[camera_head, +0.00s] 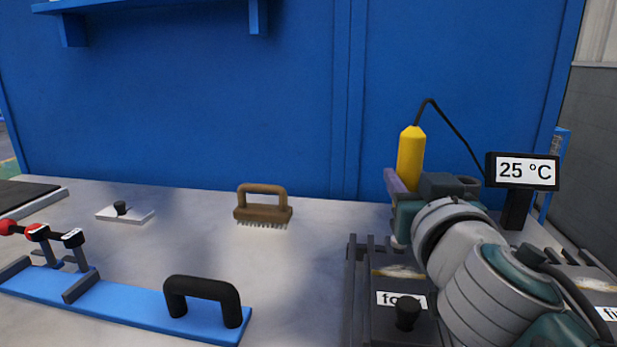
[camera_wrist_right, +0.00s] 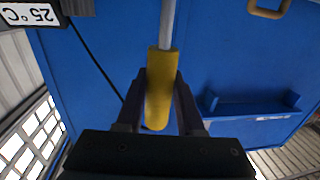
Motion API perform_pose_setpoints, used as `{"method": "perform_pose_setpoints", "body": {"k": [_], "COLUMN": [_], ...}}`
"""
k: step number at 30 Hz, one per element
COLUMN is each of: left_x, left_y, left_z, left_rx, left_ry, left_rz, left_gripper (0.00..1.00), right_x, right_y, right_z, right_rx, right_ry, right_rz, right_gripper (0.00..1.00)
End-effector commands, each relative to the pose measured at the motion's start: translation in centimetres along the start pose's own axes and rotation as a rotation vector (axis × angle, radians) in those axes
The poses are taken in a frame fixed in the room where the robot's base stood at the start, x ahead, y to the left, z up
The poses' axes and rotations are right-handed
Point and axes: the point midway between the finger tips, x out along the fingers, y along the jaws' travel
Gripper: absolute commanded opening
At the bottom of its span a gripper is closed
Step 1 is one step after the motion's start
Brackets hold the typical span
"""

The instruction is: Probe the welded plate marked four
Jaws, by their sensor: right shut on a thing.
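My right gripper (camera_head: 408,182) is shut on the yellow probe handle (camera_head: 411,153), which stands roughly upright above the right side of the bench. In the right wrist view my fingers (camera_wrist_right: 161,92) close on the yellow handle (camera_wrist_right: 158,60), and a grey metal shaft runs from it out of the top edge. In the head view the probe's tip is hidden behind my arm. The plate marked four (camera_head: 385,318) is at the lower right, its label partly covered by a black knob. A light weld bead crosses the plate, partly hidden by my arm. My left gripper is not in view.
The temperature display (camera_head: 522,171) reads 25 °C, with a black cable to the probe. A plate labelled "fi…" (camera_head: 607,313) is at the right edge. A brush (camera_head: 263,207), a blue clamp bar (camera_head: 130,315) and a small white plate (camera_head: 125,215) lie left. A blue wall (camera_head: 200,110) stands behind.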

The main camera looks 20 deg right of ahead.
Motion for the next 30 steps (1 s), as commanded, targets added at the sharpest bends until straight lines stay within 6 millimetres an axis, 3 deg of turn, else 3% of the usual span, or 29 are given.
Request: {"method": "perform_pose_setpoints", "body": {"k": [1,13,30], "left_x": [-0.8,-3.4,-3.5], "left_y": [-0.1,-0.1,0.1], "left_z": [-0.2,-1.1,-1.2], "left_rx": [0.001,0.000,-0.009], "left_ry": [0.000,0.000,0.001], "left_rz": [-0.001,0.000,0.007], "left_gripper": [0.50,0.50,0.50], "right_x": [0.0,0.0,0.0], "right_y": [0.0,0.0,0.0], "right_z": [-0.9,-4.3,-4.5], "right_rx": [0.001,0.000,0.000], "right_ry": [0.001,0.002,0.002], "right_rz": [0.000,0.001,0.000], "right_gripper": [0.00,0.00,0.00]}}
